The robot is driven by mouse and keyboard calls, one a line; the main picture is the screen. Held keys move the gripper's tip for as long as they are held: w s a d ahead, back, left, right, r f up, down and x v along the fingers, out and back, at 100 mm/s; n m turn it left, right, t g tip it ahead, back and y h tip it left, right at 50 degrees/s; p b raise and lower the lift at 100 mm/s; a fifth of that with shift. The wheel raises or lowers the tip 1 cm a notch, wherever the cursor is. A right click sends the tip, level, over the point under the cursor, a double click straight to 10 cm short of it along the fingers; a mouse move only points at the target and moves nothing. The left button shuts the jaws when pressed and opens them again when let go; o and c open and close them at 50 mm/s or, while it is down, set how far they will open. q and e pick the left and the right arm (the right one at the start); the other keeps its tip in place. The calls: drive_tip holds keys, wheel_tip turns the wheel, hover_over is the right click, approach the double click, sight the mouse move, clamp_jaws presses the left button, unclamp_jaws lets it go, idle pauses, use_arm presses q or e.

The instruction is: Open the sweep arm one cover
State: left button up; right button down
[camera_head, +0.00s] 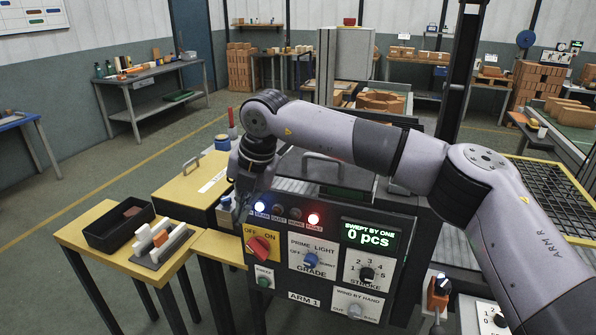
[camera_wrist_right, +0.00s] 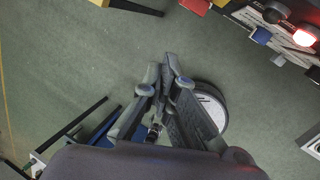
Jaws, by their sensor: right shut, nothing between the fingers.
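The ARM 1 control panel (camera_head: 330,262) stands in the middle of the head view, with a lit red lamp, a lit blue-white lamp and a "0 pcs" display. Behind its top edge is a dark, flat cover with a grey handle (camera_head: 322,157); my right arm partly hides it. A yellow-topped box with another handle (camera_head: 192,164) stands to the left. I cannot tell for certain which is the arm one cover. My right gripper (camera_wrist_right: 167,66) is shut and empty, over the floor in the wrist view and left of the panel. My left gripper is out of view.
A yellow table (camera_head: 85,237) at front left bears a black tray (camera_head: 108,236) and a rack of small blocks (camera_head: 157,246). The panel carries a red OFF/ON knob (camera_head: 257,246) close to my wrist. Open floor lies to the left.

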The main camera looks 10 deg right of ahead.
drive_tip(key=w+d+r+m+t+h, duration=0.1)
drive_tip(key=d+r+m+t+h, duration=0.25)
drive_tip(key=d+r+h, duration=0.6)
drive_tip(key=y+p, duration=0.3)
approach(311, 174)
drive_tip(key=shift+n, duration=0.35)
drive_tip(key=x, duration=0.4)
drive_tip(key=shift+w+f, duration=0.2)
drive_tip(key=shift+w+d+f, duration=0.1)
drive_tip(key=shift+w+f, duration=0.1)
drive_tip(key=shift+f, duration=0.25)
drive_tip(key=shift+r, duration=0.15)
